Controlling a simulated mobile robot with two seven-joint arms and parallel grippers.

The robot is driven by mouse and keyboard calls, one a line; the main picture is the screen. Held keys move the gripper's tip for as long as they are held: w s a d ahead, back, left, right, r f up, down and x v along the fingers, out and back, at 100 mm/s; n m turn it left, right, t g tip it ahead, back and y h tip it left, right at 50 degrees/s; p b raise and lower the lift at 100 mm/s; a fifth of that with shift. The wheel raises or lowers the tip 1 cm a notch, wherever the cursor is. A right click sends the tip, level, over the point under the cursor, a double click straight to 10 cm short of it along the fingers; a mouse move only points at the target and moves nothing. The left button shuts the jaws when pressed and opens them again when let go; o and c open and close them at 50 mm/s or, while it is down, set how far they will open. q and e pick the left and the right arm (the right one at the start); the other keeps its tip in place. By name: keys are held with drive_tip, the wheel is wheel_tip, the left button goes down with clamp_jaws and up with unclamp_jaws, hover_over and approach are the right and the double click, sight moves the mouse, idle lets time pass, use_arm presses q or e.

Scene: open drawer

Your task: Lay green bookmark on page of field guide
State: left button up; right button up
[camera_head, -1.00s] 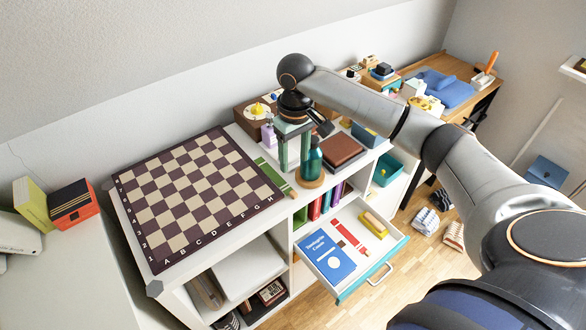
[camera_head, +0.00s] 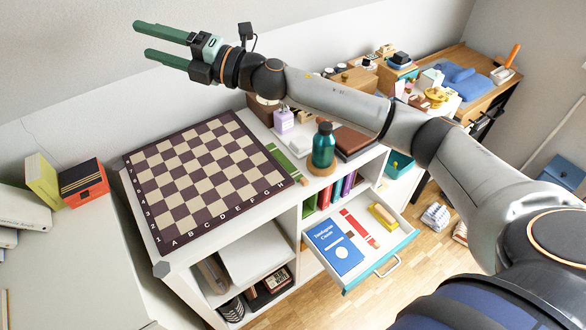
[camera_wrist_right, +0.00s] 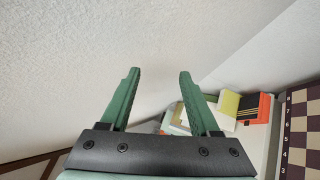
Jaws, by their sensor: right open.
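My right gripper (camera_head: 140,39) is raised high at the upper left, in front of the wall above the chessboard. It is open and empty; its two green fingers also stand apart in the right wrist view (camera_wrist_right: 160,72). A flat green strip (camera_head: 281,160) with a small tan piece at its front end lies on the white cabinet top along the chessboard's right edge. I cannot tell if it is the bookmark. I see no open page; a blue book (camera_head: 334,247) lies closed in the open drawer, its title too small to read. My left gripper is not in view.
The chessboard (camera_head: 205,180) covers the cabinet's left part. A teal bottle (camera_head: 323,147) stands right of the green strip, with a brown book (camera_head: 352,140) behind. The open drawer (camera_head: 349,286) also holds a red strip (camera_head: 361,228) and a yellow block (camera_head: 382,216).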

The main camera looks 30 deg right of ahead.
drive_tip(key=s+a+f+n+g+y, duration=0.2)
drive_tip(key=s+a+f+n+g, duration=0.2)
drive_tip(key=s+a+n+g, duration=0.45)
drive_tip(key=n+g+h+b, duration=0.2)
drive_tip(key=n+g+h, duration=0.3)
drive_tip(key=n+h, duration=1.4)
approach(304, 180)
drive_tip(key=f+m+h, duration=0.1)
drive_tip(key=w+f+m+h, duration=0.1)
drive_tip(key=shift+a+f+m+p, duration=0.2)
drive_tip(key=shift+f+m+p, duration=0.1)
drive_tip(key=shift+p, duration=0.1)
drive_tip(key=shift+s+x, duration=0.15)
drive_tip(key=shift+x, duration=1.3)
drive_tip(key=shift+s+x, duration=0.15)
drive_tip(key=shift+x, duration=1.25)
drive_tip(key=shift+a+f, duration=0.1)
drive_tip(key=shift+a, duration=0.1)
clamp_jaws()
